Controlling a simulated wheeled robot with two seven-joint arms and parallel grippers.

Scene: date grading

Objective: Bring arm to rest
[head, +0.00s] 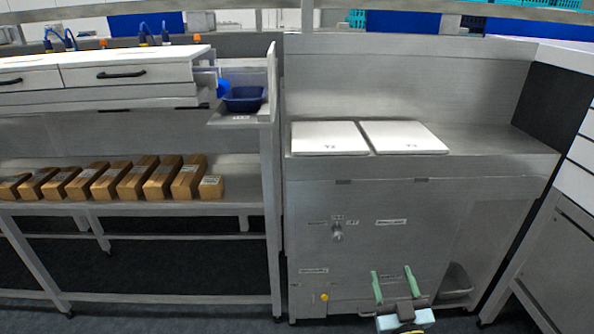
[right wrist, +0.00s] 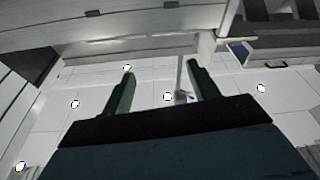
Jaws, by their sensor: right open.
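My right gripper (head: 393,285) shows at the bottom of the head view, in front of the metal cabinet (head: 420,220). Its two green fingers are spread apart with nothing between them. In the right wrist view the gripper (right wrist: 158,80) is also open and empty, with a pale panelled surface with round white spots behind it. My left gripper is in neither view.
Two white panels (head: 328,138) (head: 403,138) lie on the cabinet top. To the left, a shelf (head: 240,208) holds a row of brown boxes (head: 130,178). A dark blue tray (head: 243,100) sits above it. A white drawer unit (head: 128,73) stands upper left. Dark floor (head: 160,262) shows below the shelf.

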